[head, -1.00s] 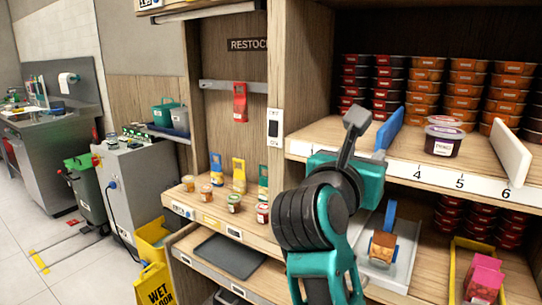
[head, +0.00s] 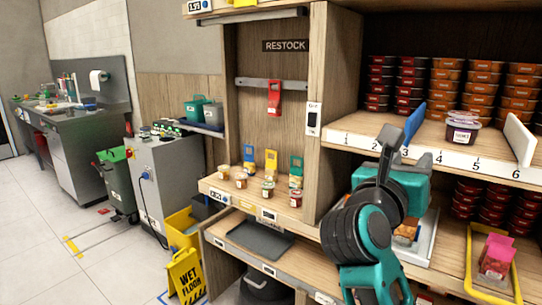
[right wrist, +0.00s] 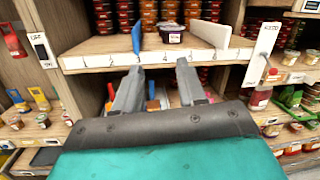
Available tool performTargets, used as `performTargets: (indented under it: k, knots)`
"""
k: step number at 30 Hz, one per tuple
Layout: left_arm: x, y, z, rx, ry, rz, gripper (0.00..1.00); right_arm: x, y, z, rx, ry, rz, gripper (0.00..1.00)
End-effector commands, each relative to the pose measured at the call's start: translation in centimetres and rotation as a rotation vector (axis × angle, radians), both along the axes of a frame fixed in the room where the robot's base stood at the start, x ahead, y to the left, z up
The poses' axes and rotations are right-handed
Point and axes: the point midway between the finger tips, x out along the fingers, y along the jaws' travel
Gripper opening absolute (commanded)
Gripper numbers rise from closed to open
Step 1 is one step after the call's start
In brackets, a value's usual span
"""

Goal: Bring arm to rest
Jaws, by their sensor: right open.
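My right gripper (head: 404,148) is in front of the wooden shelf unit, with its teal body and dark fingers near the edge of the numbered shelf (head: 480,163). In the right wrist view, its two grey fingers (right wrist: 159,70) are apart with nothing held between them. They point toward the numbered shelf, which shows beyond and above the fingertips. My right arm rises from the bottom of the head view and hides part of the lower shelf. My left gripper is not in view.
A dark tub (head: 461,131) stands on the numbered shelf between a blue divider (head: 414,122) and a white divider (head: 519,139). Small jars (head: 268,189) stand on the left shelf. A yellow tray (head: 470,268) lies lower right. Open floor (head: 60,215) is at the left.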

Motion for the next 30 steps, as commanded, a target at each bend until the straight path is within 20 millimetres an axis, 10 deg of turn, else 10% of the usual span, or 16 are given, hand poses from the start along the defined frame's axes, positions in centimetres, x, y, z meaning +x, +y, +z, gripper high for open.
performTargets:
  k: [19, 30]
  knots:
    - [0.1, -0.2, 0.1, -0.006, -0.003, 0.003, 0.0, -2.3, -14.8, 4.3, -0.629, 0.0, -0.329, 0.4]
    - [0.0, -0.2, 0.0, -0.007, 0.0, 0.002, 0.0, -2.9, -7.1, -2.5, -1.415, 0.126, -0.297, 0.4]
